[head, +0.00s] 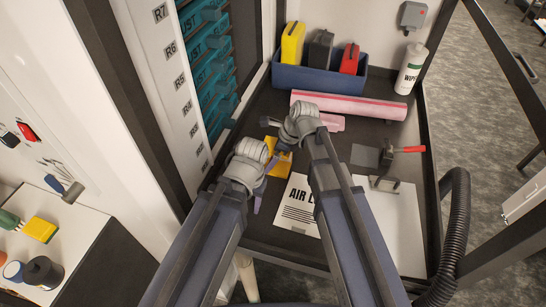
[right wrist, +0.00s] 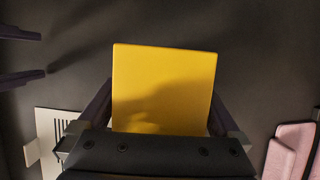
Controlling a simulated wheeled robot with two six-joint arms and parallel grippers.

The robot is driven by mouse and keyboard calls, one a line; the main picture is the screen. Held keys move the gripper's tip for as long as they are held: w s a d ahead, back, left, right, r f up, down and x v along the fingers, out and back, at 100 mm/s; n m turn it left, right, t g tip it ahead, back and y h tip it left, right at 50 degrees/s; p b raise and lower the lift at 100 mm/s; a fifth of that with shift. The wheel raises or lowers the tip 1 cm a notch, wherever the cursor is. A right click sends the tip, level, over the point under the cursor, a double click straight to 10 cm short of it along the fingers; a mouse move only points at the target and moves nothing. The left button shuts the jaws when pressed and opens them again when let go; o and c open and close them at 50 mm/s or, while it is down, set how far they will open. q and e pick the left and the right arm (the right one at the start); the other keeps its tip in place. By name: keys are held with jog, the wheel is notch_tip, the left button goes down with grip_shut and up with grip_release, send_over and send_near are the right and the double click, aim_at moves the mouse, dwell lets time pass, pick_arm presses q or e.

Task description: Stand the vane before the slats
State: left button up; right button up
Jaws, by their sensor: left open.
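The yellow vane (head: 281,160) is a flat, nearly square plate over the middle of the dark bench. In the right wrist view the vane (right wrist: 165,85) fills the space between the fingers of my right gripper (right wrist: 163,105), which touch its two side edges. Its lower end is hidden by the palm. I cannot tell how far it is above the bench. My left gripper (head: 264,180) is open and empty beside the vane, to its lower left. Its two fingers (right wrist: 22,55) show at the left of the right wrist view. Teal slats (head: 207,60) stand in the cabinet at the upper left.
A blue bin (head: 320,79) with several cartridges, a pink roll (head: 348,106) and a white wipes bottle (head: 411,70) stand at the back. A printed card (head: 297,207) and a red-handled clamp (head: 402,150) lie nearer. A black hose (head: 458,220) runs along the right edge.

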pick_arm(q)
jog(key=shift+r, duration=0.2)
pick_arm(e)
jog(key=shift+r, duration=0.15)
pick_arm(q)
jog(key=shift+r+p, duration=0.6)
jog(key=shift+p, duration=0.15)
pick_arm(e)
jog(key=shift+d+r, duration=0.2)
jog(key=shift+r, duration=0.4)
jog(key=p+v, duration=0.9)
jog(key=v, duration=0.1)
jog(key=shift+a, duration=0.1)
jog(key=shift+s+d+r+p, duration=0.15)
jog(key=shift+d+r+p, duration=0.1)
jog(key=shift+r+p, duration=0.2)
pick_arm(q)
notch_tip(320, 180, up, 10)
pick_arm(e)
jog(key=shift+f, duration=0.1)
